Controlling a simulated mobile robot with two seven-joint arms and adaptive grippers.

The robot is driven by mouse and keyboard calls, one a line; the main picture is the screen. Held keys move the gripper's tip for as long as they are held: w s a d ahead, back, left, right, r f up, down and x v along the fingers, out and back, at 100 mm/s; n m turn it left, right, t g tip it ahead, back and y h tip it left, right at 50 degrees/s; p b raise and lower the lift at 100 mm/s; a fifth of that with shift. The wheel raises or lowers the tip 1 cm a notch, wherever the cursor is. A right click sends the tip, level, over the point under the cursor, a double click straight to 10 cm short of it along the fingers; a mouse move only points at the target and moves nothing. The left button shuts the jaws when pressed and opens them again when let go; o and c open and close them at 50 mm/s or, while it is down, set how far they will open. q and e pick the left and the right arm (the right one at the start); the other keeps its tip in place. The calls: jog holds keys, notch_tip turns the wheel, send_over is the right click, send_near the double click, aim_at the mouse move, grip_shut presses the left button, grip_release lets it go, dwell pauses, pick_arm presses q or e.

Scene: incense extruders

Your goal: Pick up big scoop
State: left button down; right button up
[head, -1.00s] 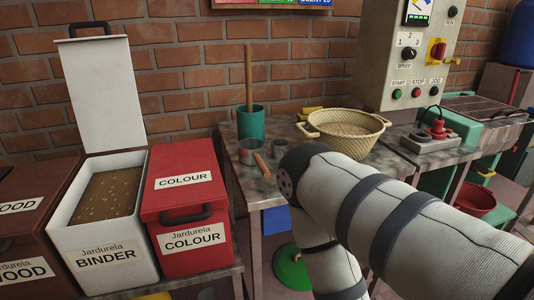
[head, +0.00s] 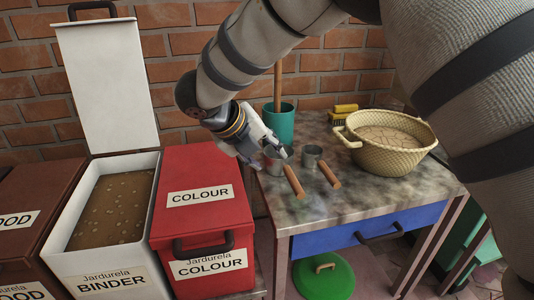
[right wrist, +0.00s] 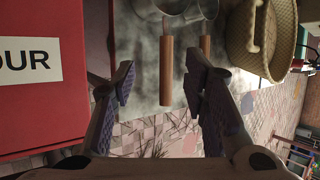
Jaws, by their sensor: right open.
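Two metal scoops with wooden handles lie on the worktable. The big scoop (head: 294,180) is the left one, its cup partly hidden by my right gripper; the smaller scoop (head: 329,174) lies to its right. My right gripper (head: 262,153) is open and empty, close to the big scoop's cup in the head view. In the right wrist view, the big scoop's handle (right wrist: 166,72) shows between the two fingers (right wrist: 160,82), seemingly beyond them; contact is not visible. The small scoop's handle (right wrist: 204,45) is just right of it. My left gripper is not in view.
The stone-topped table (head: 380,190) also holds a teal pot (head: 280,127) with a wooden stick and a woven basket (head: 392,150). A red COLOUR bin (head: 200,196) and an open white BINDER bin (head: 108,275) stand left. A green lid (head: 323,280) lies below.

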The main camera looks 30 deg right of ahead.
aim_at(287, 171)
jog(key=x, duration=0.7)
jog(key=s+x, duration=0.1)
jog(key=x, duration=0.3)
jog(key=shift+d+f+b, duration=0.15)
jog(key=shift+d+b, duration=0.15)
jog(key=shift+d, duration=0.25)
grip_shut()
